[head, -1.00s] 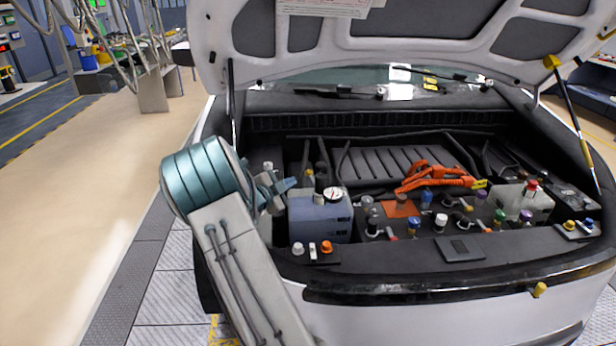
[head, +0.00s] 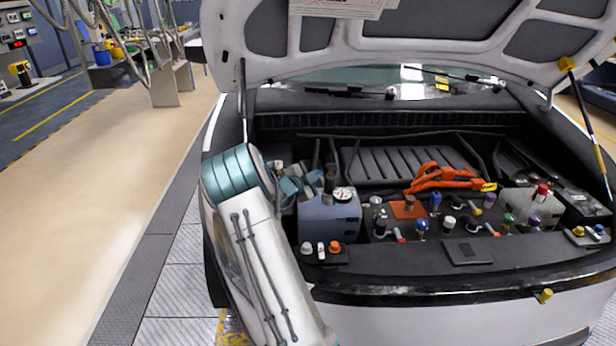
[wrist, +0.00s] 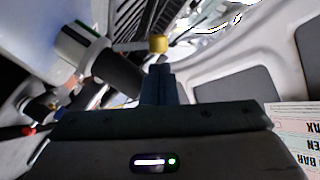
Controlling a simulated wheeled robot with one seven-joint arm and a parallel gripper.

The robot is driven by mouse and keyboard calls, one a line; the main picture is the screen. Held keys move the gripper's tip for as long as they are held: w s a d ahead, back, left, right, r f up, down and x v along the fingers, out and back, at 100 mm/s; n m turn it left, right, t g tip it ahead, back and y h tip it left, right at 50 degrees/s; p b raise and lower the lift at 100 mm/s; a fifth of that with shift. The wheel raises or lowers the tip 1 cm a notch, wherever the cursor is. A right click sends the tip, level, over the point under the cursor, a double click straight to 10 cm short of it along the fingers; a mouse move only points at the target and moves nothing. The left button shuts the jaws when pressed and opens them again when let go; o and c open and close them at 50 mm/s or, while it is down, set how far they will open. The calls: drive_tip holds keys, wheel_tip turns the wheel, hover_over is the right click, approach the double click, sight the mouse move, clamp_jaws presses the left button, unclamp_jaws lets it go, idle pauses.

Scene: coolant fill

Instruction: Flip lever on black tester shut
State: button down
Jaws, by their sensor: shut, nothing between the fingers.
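The black tester (head: 330,183) stands on top of the blue-grey tank (head: 330,217) at the left of the engine bay, beside a round white-faced gauge (head: 343,194). In the wrist view, a dark cylinder (wrist: 120,76) with a pale and green collar shows left of the fingers and seems to be part of it. A yellow block (wrist: 158,43) shows just past the fingertips; I cannot tell if it is the lever's end or if it touches them. My gripper (head: 315,178) is shut and empty, just left of the tester. The lever's position is unclear.
White and orange caps (head: 333,247) sit on the front ledge. Orange cables (head: 445,178) and several coloured caps lie to the right. The raised hood (head: 440,40) hangs above. The floor left of the car (head: 100,190) is open.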

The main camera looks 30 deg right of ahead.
drive_tip(key=shift+w+d+f, duration=0.15)
drive_tip(key=shift+w+d, duration=0.05)
drive_tip(key=shift+d, duration=0.4)
drive_tip(key=shift+w+a+n+p, duration=0.15)
drive_tip(key=shift+w+n+p, duration=0.05)
drive_tip(key=shift+n+p, duration=0.2)
